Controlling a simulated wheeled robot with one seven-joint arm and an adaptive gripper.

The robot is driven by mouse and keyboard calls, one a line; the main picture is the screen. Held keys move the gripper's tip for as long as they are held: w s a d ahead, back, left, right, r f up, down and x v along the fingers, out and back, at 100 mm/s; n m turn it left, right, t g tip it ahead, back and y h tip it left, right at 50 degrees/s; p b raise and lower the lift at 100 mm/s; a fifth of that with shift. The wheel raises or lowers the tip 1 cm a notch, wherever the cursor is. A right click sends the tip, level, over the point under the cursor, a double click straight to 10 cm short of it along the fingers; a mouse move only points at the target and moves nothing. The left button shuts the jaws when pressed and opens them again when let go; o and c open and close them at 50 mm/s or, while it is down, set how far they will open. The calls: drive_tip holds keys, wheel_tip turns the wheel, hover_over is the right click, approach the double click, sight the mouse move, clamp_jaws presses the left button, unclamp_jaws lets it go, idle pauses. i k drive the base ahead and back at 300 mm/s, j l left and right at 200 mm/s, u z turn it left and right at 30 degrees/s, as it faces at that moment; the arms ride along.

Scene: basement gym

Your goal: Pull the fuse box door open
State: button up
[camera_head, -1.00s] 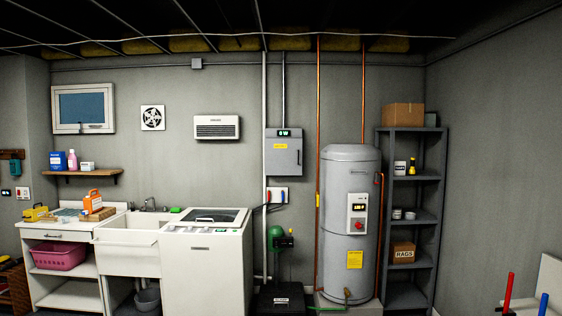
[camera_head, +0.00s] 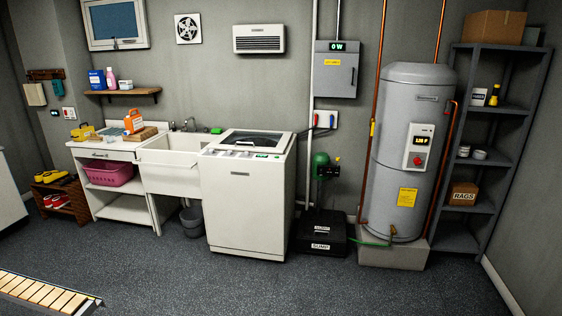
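The fuse box (camera_head: 336,69) is a grey metal box on the back wall, right of the white heater vent and left of the water tank. Its grey door (camera_head: 334,78) looks shut, with a yellow label near the top left. A small dark display reading "0 W" sits on its top edge. A dark mark that may be a handle or latch shows at the door's right side. My gripper is not in this view, so its state is hidden.
A white washing machine (camera_head: 248,190) and a black sump box (camera_head: 321,232) stand below the fuse box. The water tank (camera_head: 408,150) on its plinth and a grey shelf (camera_head: 502,108) stand to the right. The dark floor in front is clear, except a slatted wooden thing (camera_head: 42,293) at lower left.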

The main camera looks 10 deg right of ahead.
sight(335, 75)
drive_tip(key=i+l+z, duration=0.4)
drive_tip(key=i, duration=0.6)
drive_tip(key=i+z, duration=0.35)
drive_tip(key=i, duration=0.65)
